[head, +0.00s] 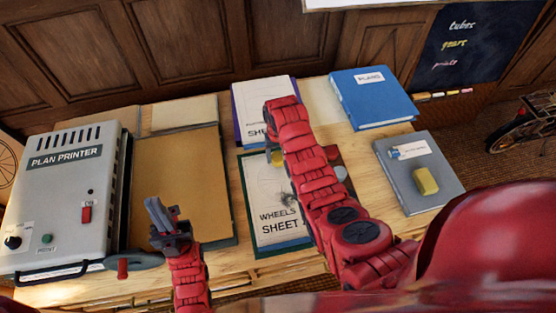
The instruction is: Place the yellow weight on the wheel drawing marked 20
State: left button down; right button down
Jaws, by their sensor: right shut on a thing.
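My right arm reaches up across the middle and covers most of my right gripper (275,149), which is shut on the weight; the fingers are hardly visible. The number 20 and most of the wheel drawings are hidden or too small to read. My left gripper (160,214) is over the lower left part of the tan board, empty, its fingers close side by side.
A plan printer (65,190) stands left. Another sheet (264,98) lies behind the wheels sheet. A blue binder (372,97) and a grey book (440,170) with a yellow block (425,181) lie right. Dark red and grey-blue pieces (340,172) show right of my arm.

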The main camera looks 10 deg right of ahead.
aim_at(278, 156)
jog(key=shift+f+p, duration=0.5)
jog(key=shift+p, duration=0.15)
notch_tip(278, 156, down, 2)
jog(key=shift+f+p, duration=0.1)
jog(key=shift+p, duration=0.2)
jog(key=shift+f, duration=0.1)
jog(key=shift+f, duration=0.1)
jog(key=shift+c, duration=0.6)
grip_release()
